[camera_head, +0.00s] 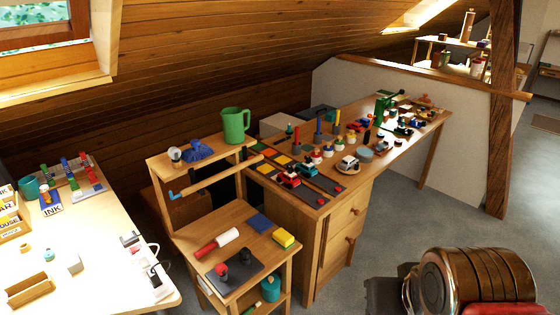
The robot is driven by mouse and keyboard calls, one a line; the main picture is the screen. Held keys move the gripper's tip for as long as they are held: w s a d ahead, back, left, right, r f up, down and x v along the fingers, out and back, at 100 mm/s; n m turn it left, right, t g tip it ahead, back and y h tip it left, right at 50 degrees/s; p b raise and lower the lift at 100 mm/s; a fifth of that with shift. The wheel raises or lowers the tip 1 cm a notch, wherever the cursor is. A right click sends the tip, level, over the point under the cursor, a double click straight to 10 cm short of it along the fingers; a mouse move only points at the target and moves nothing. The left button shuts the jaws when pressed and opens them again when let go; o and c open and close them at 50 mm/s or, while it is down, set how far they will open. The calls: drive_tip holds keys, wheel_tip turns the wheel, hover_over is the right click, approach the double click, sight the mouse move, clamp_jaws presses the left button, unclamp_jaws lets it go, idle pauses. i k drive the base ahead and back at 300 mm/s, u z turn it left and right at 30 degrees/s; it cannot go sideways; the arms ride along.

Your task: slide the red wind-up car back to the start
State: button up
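A small red car (289,179) stands on a dark lane board (309,191) on the near end of the long wooden workbench (329,209). A blue car (305,169) stands close beside it, toward the back right, on a neighbouring dark strip. Yellow patches (265,169) lie at the lanes' far left end, and red spots (320,201) mark the near right end. Which end is the start I cannot tell. Another small red vehicle (351,138) is farther along the bench. I cannot make out my gripper in this view.
A low wooden stand (211,221) with a green jug (235,125) adjoins the bench at left. A bright white table (85,254) fills the lower left. A ribbed brown drum shape (475,280) blocks the lower right. Grey floor (400,225) is open right of the bench.

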sight(292, 180)
drive_tip(key=u, duration=0.25)
drive_tip(key=i, duration=1.7)
drive_tip(key=u, duration=0.25)
